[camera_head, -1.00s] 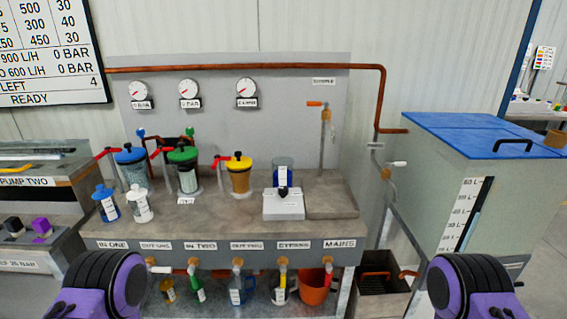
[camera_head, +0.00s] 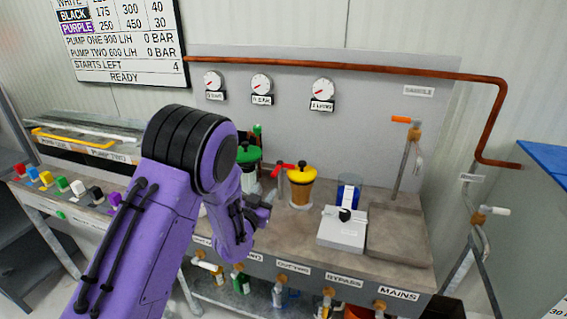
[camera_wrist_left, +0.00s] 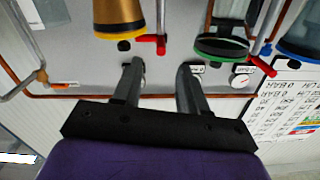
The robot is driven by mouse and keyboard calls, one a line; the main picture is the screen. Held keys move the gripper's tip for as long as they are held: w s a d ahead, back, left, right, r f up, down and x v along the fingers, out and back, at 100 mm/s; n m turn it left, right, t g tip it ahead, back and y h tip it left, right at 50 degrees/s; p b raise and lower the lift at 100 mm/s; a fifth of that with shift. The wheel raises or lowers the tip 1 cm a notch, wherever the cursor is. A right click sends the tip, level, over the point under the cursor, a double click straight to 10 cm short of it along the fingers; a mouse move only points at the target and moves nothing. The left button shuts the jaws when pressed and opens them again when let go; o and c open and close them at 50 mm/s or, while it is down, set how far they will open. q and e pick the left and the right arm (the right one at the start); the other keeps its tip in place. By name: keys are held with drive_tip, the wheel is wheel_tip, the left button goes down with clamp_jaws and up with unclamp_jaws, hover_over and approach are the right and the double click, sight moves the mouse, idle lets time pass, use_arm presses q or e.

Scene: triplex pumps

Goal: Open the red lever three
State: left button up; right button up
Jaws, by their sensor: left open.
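The third red lever (camera_head: 283,167) stands just left of the yellow-lidded filter (camera_head: 301,174) on the bench. In the left wrist view, which looks upside down, this lever (camera_wrist_left: 150,39) is beside the yellow filter (camera_wrist_left: 119,18), and another red lever (camera_wrist_left: 262,66) is beside the green filter (camera_wrist_left: 222,46). My left gripper (camera_head: 262,211) is open and empty, in front of and below the third lever, apart from it. Its two fingers (camera_wrist_left: 160,70) show spread in the wrist view. My left arm hides the first lever and blue filter in the head view. My right gripper is out of view.
A copper pipe (camera_head: 340,66) runs along the back panel above three gauges.

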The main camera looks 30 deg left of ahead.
sight(272, 177)
use_arm(q)
drive_tip(key=p+x, duration=0.1)
drive_tip(key=x, duration=0.4)
drive_tip(key=p+x, duration=0.1)
drive_tip(key=x, duration=0.4)
drive_tip(key=shift+w+a+r, duration=0.1)
drive_tip(key=shift+w+r, duration=0.05)
drive_tip(key=shift+r, duration=0.05)
clamp_jaws()
